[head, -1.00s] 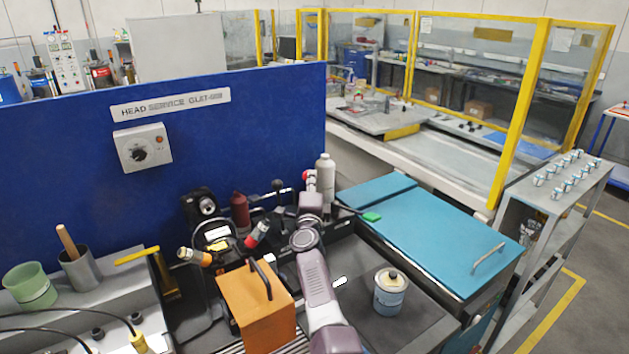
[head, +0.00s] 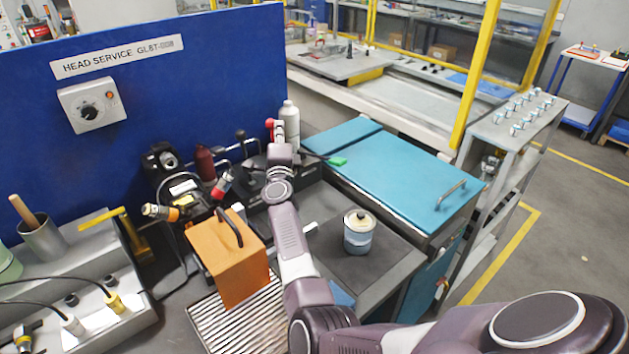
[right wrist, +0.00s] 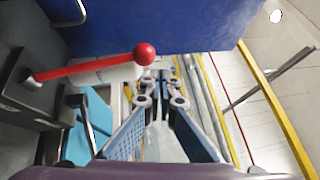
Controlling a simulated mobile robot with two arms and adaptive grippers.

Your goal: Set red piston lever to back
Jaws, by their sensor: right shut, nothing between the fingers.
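The red piston lever shows in the right wrist view as a red rod with a round red knob (right wrist: 144,54), reaching right from a dark block. In the head view a small red spot (head: 270,124), which seems to be its knob, shows just beyond my right wrist. My right gripper (right wrist: 160,88) is shut and empty. Its fingertips are just below and right of the knob in the right wrist view; I cannot tell whether they touch it. In the head view my right arm mostly hides the gripper and the lever's base. My left gripper is not in view.
A white bottle (head: 290,125) stands close beside the right gripper. An orange box (head: 228,262) and a paint can (head: 358,234) stand nearer me on either side of my forearm. A blue panel (head: 190,95) rises behind the bench. Teal lids (head: 400,175) lie to the right.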

